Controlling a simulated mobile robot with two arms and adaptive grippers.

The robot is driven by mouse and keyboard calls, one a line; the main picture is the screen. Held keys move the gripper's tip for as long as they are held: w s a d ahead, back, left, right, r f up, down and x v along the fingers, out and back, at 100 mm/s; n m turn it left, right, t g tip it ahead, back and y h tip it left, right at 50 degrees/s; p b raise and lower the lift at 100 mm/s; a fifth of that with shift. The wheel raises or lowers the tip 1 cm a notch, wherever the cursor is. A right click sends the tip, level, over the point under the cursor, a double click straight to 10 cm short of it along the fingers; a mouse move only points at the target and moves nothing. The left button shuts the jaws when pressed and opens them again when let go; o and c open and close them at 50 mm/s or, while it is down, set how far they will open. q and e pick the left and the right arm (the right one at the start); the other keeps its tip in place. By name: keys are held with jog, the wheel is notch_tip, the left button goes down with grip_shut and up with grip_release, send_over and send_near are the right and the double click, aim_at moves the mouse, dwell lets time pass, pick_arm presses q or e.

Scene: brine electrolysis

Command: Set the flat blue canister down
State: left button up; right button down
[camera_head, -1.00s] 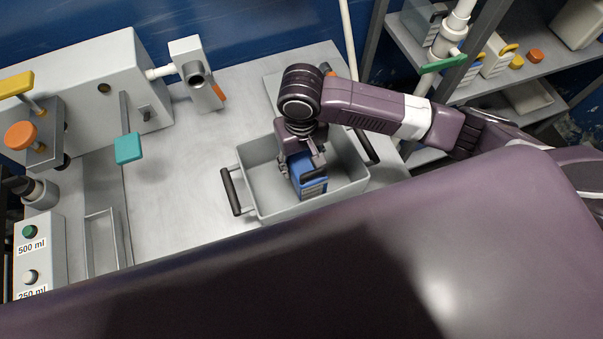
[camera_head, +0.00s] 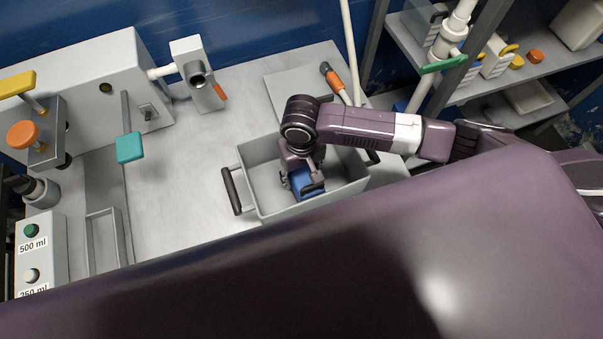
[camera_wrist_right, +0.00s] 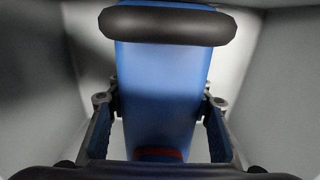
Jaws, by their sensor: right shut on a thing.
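The flat blue canister (camera_head: 306,183) is inside the grey bin (camera_head: 257,180), toward its middle. It also shows in the right wrist view (camera_wrist_right: 165,85), with a dark rounded handle across its top end and a red patch near the bottom. My right gripper (camera_head: 304,177) comes from above and is shut on the canister, with a finger on each side, as the right wrist view shows (camera_wrist_right: 160,122). The bin's walls surround both. Whether the canister touches the bin floor is hidden. My left gripper is not in view.
The bin has a black handle (camera_head: 231,190) at its left. The grey worktop (camera_head: 180,210) is clear left of the bin. A teal paddle (camera_head: 130,147), a tap (camera_head: 198,76) and an orange-handled tool (camera_head: 333,78) stand around. A shelf (camera_head: 500,90) is at the right.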

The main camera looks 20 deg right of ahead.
jog(key=c, duration=1)
grip_release()
jog(key=shift+f, duration=0.1)
notch_tip(320, 180, up, 12)
jog(key=shift+r+b, duration=0.15)
jog(key=shift+b, duration=0.35)
